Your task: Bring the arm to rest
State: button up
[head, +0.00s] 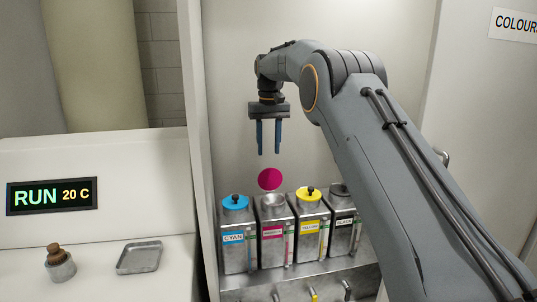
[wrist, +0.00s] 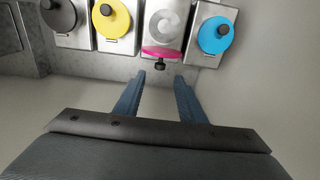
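My gripper (head: 269,152) points down in front of the pale back panel, above the magenta canister (head: 273,215). Its two blue fingers are apart with nothing between them; they also show in the wrist view (wrist: 160,78). The magenta lid (head: 270,179) stands on edge at the back of the magenta canister's top, its round face towards the head camera. In the wrist view the lid (wrist: 160,53) shows nearly edge-on with its black knob just beyond the fingertips. A small gap shows between fingertips and lid in the head view. The magenta canister's top is uncovered.
The cyan canister (head: 236,240) and yellow canister (head: 310,228) stand on either side, lidded. The black canister (head: 344,222) is partly behind my arm. At left are a display reading RUN 20 C (head: 52,196), a small metal pot (head: 60,267) and a shallow tray (head: 140,257).

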jog(key=s+d+f, duration=0.5)
jog(key=s+f, duration=0.1)
jog(key=s, duration=0.8)
jog(key=s+d+f+m, duration=0.1)
jog(key=s+d+f, duration=0.4)
jog(key=s, duration=0.9)
jog(key=s+d+f, duration=0.5)
jog(key=s+f, duration=0.2)
jog(key=s, duration=0.7)
jog(key=shift+s+f+m+t, duration=0.15)
jog(key=shift+s+m+t, duration=0.15)
jog(key=shift+m+t, duration=0.1)
